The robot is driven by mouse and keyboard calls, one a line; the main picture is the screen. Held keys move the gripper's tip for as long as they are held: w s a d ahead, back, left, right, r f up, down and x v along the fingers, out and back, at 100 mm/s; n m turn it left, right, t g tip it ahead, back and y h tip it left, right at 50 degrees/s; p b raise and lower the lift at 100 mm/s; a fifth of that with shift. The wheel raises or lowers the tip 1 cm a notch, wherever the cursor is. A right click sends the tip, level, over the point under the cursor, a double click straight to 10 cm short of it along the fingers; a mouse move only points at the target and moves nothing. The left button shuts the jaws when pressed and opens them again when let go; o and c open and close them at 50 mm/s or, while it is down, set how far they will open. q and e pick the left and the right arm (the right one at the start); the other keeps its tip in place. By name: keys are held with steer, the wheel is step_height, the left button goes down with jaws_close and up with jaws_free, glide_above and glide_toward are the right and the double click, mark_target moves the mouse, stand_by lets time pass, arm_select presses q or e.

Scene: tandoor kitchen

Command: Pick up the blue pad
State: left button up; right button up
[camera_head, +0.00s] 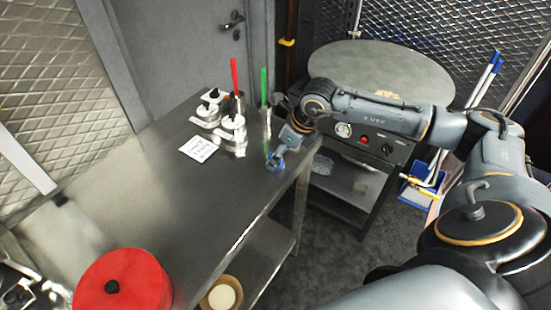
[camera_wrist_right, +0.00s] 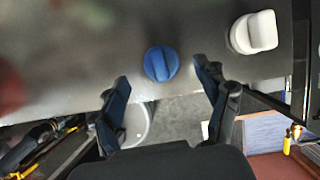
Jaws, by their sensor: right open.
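The blue pad (camera_wrist_right: 161,63) is a round blue piece with a raised grip bar across it. In the right wrist view it lies on the steel table near its edge, beyond and between my fingertips. My right gripper (camera_wrist_right: 164,82) is open and empty, with one finger on each side of the pad's line. In the head view my right gripper (camera_head: 279,157) points down at the right edge of the table, and a blue patch shows at its tip; I cannot tell there pad from finger. My left gripper is not in view.
The steel table (camera_head: 190,200) holds white-and-black tools (camera_head: 232,130), a white card (camera_head: 198,148) and a red lidded pot (camera_head: 123,281). A white piece (camera_wrist_right: 253,32) lies right of the pad. A round tandoor top (camera_head: 380,70) stands behind my right arm.

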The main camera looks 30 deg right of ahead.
steer(key=p+x, duration=0.1)
steer(key=x, duration=0.2)
steer(key=shift+w+a, duration=0.1)
steer(key=shift+w, duration=0.2)
steer(key=shift+f, duration=0.2)
steer(key=shift+s, duration=0.1)
steer(key=c, duration=1.3)
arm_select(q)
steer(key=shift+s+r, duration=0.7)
arm_select(e)
steer(key=shift+o, duration=0.2)
steer(key=shift+r, duration=0.1)
